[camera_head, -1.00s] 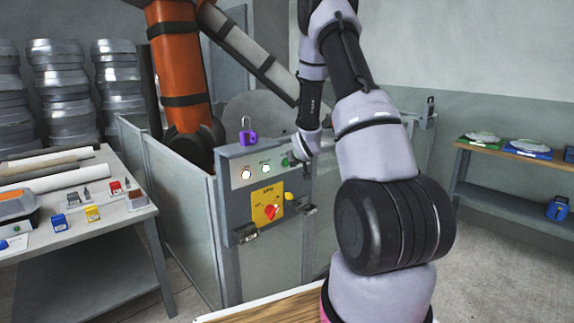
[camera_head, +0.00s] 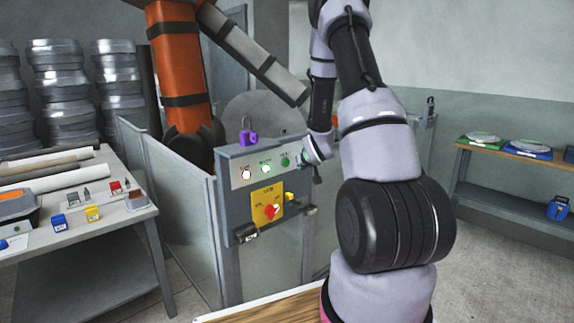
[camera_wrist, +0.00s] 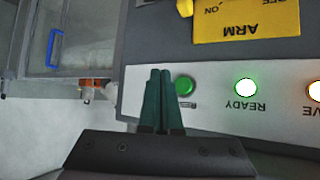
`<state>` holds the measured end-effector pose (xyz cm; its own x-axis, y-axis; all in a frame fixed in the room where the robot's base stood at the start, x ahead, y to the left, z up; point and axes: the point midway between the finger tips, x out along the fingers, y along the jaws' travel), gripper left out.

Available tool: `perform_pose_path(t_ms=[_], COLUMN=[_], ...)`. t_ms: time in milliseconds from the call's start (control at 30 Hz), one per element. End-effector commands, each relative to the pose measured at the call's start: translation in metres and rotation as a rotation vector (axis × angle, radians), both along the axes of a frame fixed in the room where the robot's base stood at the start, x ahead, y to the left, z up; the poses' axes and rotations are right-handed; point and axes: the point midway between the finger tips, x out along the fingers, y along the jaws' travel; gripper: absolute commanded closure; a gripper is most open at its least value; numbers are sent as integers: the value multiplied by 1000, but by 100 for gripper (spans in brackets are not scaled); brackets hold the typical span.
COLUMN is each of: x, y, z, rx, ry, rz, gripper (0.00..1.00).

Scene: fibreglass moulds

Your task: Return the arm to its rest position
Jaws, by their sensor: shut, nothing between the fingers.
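My arm rises at the right of the head view and bends down toward the grey control panel (camera_head: 240,180). My gripper (camera_wrist: 160,75) shows in the wrist view with its two dark green fingers together and nothing between them. The fingertips are beside the green button (camera_wrist: 185,86) in that view; I cannot tell whether they touch the panel. In the head view the green button (camera_head: 285,161) is clear of the arm, and my wrist is just right of it. The fingers cannot be made out there.
The panel has lit lamps (camera_head: 266,168), a yellow plate with a red switch (camera_head: 269,210) and a purple padlock (camera_head: 248,137) on top. An orange robot arm (camera_head: 180,60) stands behind the fence. A table (camera_head: 75,235) is at left, a shelf (camera_head: 510,200) at right.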

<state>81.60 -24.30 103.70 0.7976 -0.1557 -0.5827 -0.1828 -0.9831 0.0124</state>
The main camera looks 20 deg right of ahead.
Motion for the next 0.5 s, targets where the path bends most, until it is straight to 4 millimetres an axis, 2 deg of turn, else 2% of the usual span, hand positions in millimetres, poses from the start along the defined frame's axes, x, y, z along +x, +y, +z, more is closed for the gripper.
perform_pose_path(t_ms=[333, 433, 500], x=[0, -2, -6], y=[1, 4, 10], z=[3, 19, 40], rx=[1, 8, 19], ry=[0, 3, 9], rz=[-1, -9, -19], gripper=[100, 100, 100])
